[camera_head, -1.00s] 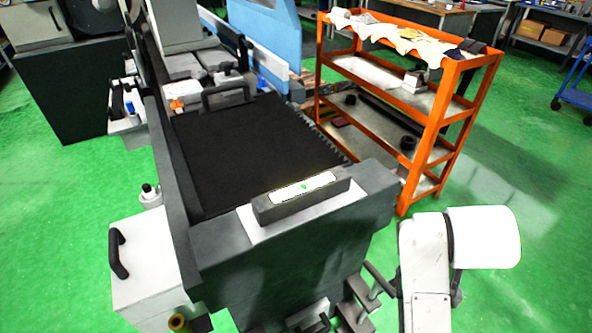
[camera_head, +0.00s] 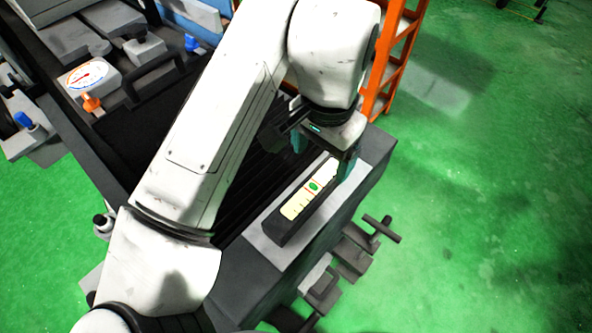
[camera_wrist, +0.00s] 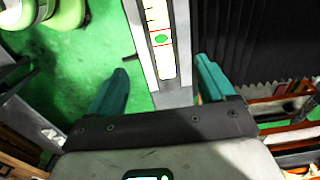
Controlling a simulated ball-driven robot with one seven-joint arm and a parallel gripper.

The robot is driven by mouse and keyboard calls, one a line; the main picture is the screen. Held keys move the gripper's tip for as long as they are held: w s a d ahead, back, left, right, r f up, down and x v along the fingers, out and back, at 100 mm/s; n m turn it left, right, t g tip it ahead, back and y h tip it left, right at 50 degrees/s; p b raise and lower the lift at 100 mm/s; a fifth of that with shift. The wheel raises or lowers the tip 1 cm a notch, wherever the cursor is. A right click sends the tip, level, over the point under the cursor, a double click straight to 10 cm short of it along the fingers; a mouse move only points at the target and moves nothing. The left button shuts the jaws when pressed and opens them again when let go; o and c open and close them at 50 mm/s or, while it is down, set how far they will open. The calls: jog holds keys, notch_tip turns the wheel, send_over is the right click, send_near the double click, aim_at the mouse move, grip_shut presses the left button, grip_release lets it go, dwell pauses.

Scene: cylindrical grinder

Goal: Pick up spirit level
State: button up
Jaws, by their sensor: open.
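The spirit level (camera_head: 292,225) is a dark grey bar with a pale yellow strip and a green vial on top. It lies flat on a light grey plate (camera_head: 262,243) at the end of the machine. In the wrist view the level (camera_wrist: 162,42) runs up the picture between my two teal fingers. My gripper (camera_head: 323,154) is open over the level's far end, one finger on each side; it also shows in the wrist view (camera_wrist: 161,70). I cannot tell whether a finger touches the level. The far end is partly hidden by my gripper.
My arm covers much of the black machine bed (camera_head: 150,108) in the head view. An orange shelf (camera_head: 400,55) stands just behind. Dark handles (camera_head: 355,255) stick out from the machine's near side. Open green floor (camera_head: 490,200) lies to the right.

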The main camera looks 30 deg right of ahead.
aim_at(313, 187)
jog(key=shift+a+f, duration=0.4)
jog(key=shift+a, duration=0.2)
jog(key=f, duration=0.5)
jog(key=f+p, duration=0.1)
jog(key=f, duration=0.4)
jog(key=shift+w+d, duration=0.1)
jog(key=shift+d, duration=0.1)
jog(key=shift+r, duration=0.1)
grip_shut()
